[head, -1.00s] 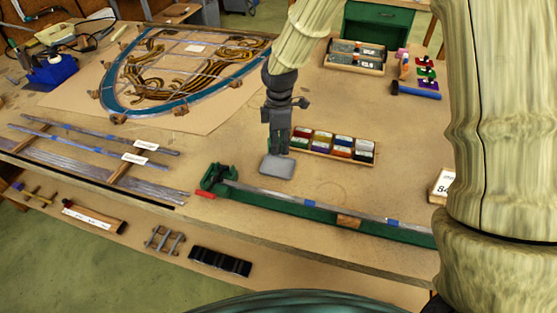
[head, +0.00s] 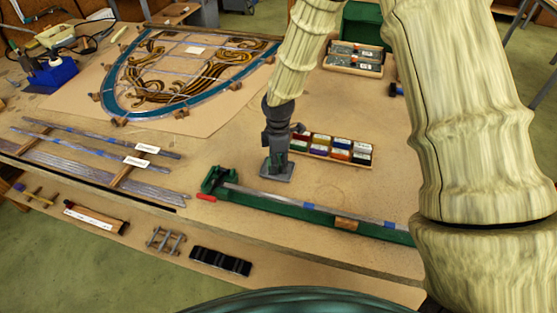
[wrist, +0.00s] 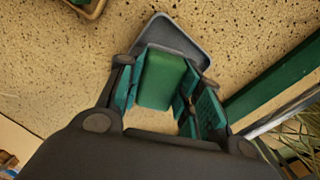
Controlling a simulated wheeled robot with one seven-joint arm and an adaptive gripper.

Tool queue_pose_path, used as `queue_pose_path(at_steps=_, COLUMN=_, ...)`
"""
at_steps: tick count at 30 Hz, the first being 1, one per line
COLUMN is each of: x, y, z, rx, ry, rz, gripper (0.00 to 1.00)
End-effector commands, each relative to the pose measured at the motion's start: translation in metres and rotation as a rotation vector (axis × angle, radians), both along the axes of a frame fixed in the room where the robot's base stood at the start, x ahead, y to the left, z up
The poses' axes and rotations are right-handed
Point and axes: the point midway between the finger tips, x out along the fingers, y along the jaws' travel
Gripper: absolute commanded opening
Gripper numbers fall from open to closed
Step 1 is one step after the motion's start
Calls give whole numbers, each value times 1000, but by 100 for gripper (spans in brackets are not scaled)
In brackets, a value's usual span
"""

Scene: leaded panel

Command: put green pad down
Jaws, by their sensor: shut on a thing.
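The green pad (wrist: 162,80) is a small green block between the fingers of my gripper (wrist: 158,92) in the wrist view. My gripper is shut on it. A shallow grey tray (wrist: 172,34) lies directly beyond the pad, its rim showing past the fingers. In the head view my gripper (head: 274,168) points down over the grey tray (head: 286,178), low and close to it. The pad cannot be made out there. I cannot tell whether the pad touches the tray's floor.
A wooden box of several coloured blocks (head: 332,148) stands right behind the gripper. A green rail (head: 310,212) with a metal strip runs along the table's front. A leaded panel (head: 190,62) lies at the back left. Bare table (head: 345,108) is free behind the box.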

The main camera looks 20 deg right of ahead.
Motion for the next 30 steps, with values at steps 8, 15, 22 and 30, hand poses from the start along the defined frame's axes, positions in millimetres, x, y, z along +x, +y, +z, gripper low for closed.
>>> queue_pose_path(at_steps=8, x=0, y=0, z=-3, rx=0, ry=0, rz=0, gripper=13)
queue_pose_path(at_steps=15, x=0, y=0, z=-2, rx=0, ry=0, rz=0, gripper=57)
queue_pose_path(at_steps=22, x=0, y=0, z=-1, rx=0, ry=-1, rz=0, gripper=57)
queue_pose_path(at_steps=30, x=1, y=0, z=15, rx=0, ry=-3, rz=-1, gripper=57)
